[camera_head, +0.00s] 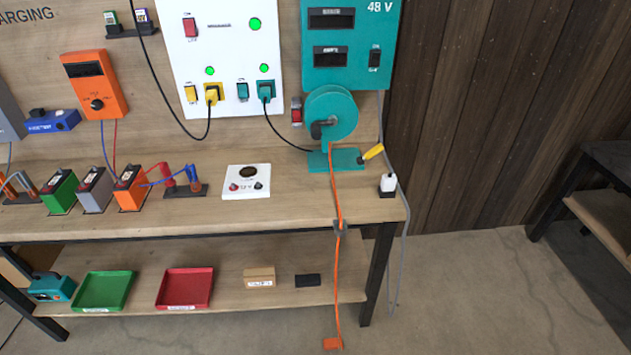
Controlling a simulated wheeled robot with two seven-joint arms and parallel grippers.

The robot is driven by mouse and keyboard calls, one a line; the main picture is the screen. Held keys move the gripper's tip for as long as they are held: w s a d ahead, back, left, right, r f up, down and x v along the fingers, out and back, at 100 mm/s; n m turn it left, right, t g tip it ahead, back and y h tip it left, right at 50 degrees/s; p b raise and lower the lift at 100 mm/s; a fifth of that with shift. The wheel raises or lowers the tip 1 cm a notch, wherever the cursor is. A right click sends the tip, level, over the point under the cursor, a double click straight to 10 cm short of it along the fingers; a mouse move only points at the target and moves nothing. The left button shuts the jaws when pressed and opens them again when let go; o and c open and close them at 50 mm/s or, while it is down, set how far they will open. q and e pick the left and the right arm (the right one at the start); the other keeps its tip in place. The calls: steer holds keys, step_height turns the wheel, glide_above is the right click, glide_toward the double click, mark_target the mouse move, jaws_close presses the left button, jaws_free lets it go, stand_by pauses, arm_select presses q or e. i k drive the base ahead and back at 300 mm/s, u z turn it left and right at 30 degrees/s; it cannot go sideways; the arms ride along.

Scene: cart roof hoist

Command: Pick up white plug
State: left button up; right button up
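A small white plug (388,183) stands upright in a dark base at the right end of the wooden workbench top (290,211). It is to the right of the teal cable reel (331,112). A grey cable (404,235) runs down past the bench's right end close behind the plug; I cannot tell whether it joins the plug. Neither of my grippers is in view.
An orange cable (336,185) hangs over the bench's front edge to an orange end piece (333,343) near the floor. A yellow plug (372,152) sits by the reel. Batteries (130,188) line the left. A lower shelf (225,290) holds trays.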

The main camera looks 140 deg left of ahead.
mark_target(388, 183)
steer(key=u, duration=4.1)
steer(key=k, duration=0.55)
steer(key=z, duration=1)
steer(key=i, duration=1.95)
steer(key=u, duration=0.85)
